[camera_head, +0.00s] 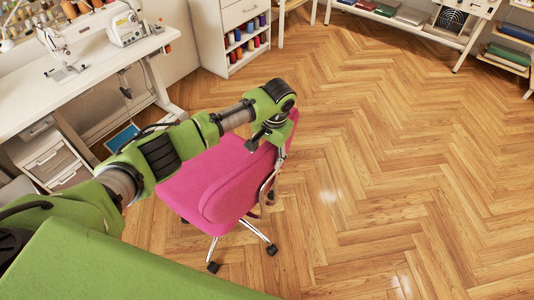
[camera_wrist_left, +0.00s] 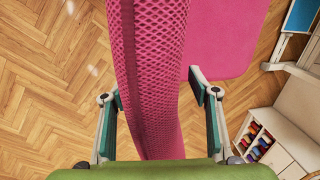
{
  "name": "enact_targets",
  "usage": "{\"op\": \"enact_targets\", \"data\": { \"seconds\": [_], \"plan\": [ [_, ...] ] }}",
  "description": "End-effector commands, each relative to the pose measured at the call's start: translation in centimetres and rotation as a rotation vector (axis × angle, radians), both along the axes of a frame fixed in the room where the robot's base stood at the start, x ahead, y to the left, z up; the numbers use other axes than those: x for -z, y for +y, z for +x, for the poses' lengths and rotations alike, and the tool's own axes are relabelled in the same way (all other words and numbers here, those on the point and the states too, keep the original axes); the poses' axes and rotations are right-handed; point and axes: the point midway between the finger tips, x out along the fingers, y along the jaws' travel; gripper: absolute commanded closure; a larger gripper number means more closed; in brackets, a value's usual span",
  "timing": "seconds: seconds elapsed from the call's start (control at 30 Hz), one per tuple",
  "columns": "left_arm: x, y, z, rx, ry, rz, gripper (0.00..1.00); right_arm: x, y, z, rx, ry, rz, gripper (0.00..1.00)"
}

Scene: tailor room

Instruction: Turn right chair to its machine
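The pink chair (camera_head: 238,190) stands on the floor in the middle of the head view, on a chrome wheeled base, partly hidden by my left arm. Its seat lies left of the backrest, on the side of the white sewing table (camera_head: 95,68). A white sewing machine (camera_head: 125,25) is on that table. My left gripper (camera_head: 268,138) is at the top of the backrest. In the left wrist view the mesh backrest (camera_wrist_left: 155,50) passes between the two spread fingers (camera_wrist_left: 155,95), with gaps visible on both sides. The seat (camera_wrist_left: 222,40) shows beyond. My right gripper is not in view.
A white thread cabinet (camera_head: 228,22) stands behind the chair. Drawers (camera_head: 52,162) are under the sewing table. Low shelves with books (camera_head: 411,17) line the back right. The wooden floor (camera_head: 400,170) right of the chair is clear. A green surface (camera_head: 110,265) fills the lower left.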

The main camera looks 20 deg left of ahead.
Motion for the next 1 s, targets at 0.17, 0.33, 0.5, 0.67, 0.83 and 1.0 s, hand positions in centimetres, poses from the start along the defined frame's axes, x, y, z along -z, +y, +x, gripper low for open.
{"op": "enact_targets", "data": {
  "seconds": [0.17, 0.33, 0.5, 0.67, 0.83, 1.0],
  "plan": [
    [-0.2, -0.1, 0.0, 0.001, 0.000, -0.001, 0.45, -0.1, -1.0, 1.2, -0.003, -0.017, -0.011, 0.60],
    [-2.2, -0.4, 0.0, 0.003, -0.003, -0.002, 0.45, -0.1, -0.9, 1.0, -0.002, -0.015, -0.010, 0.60],
    [-5.8, -0.8, -0.1, 0.002, -0.004, -0.002, 0.45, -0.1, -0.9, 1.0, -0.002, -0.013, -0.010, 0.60],
    [-9.0, -1.2, -0.3, 0.001, -0.002, -0.003, 0.45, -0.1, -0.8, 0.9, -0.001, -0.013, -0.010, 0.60],
    [-11.2, -1.5, -0.4, 0.001, -0.001, -0.001, 0.45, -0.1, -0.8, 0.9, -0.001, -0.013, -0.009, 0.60],
    [-11.9, -1.5, -0.5, 0.000, -0.001, 0.000, 0.45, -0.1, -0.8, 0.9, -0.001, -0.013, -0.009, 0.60]
  ]
}}
